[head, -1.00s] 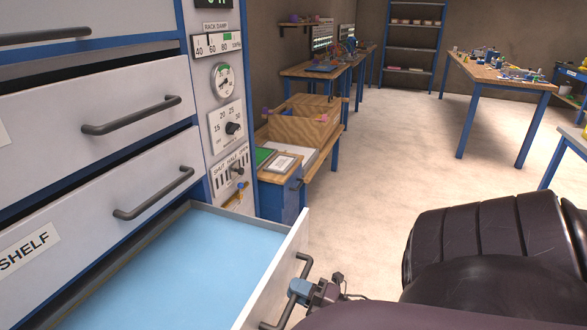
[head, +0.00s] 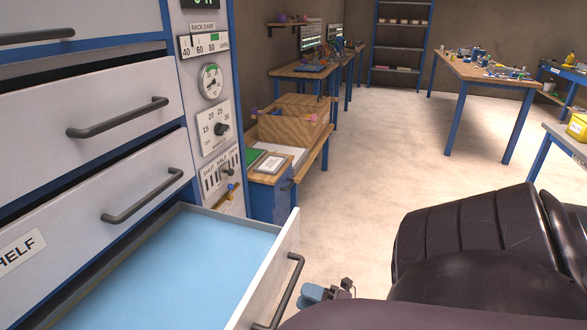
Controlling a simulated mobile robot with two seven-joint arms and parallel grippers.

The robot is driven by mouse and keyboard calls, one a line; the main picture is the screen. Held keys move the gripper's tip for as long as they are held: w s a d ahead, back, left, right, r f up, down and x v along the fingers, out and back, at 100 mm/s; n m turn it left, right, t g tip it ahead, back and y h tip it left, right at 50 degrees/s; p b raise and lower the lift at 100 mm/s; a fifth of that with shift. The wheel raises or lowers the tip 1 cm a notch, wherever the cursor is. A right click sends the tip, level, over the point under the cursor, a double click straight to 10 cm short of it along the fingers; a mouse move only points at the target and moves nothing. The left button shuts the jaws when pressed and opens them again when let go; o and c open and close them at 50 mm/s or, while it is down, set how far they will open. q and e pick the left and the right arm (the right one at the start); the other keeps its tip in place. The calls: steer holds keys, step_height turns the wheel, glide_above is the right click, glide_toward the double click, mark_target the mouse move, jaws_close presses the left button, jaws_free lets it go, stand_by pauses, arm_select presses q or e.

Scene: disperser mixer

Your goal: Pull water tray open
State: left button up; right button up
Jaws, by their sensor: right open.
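The water tray (head: 185,262) is the lowest drawer in view, with a light blue inside, and it stands pulled well out of the cabinet. Its white front panel (head: 274,262) carries a dark bar handle (head: 289,290) on the outer face. My right gripper (head: 313,294) is just right of the handle, apart from it, open and empty. My dark arm hides part of it. My left gripper is not in view.
Above the tray are shut-looking drawers with dark handles (head: 142,195), one with a shelf label. A control panel (head: 215,130) with a gauge and knobs stands behind. A wooden crate (head: 292,124) sits on a bench beyond. The floor (head: 385,150) is clear.

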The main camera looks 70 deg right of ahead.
steer(key=v, duration=0.6)
stand_by(0.6)
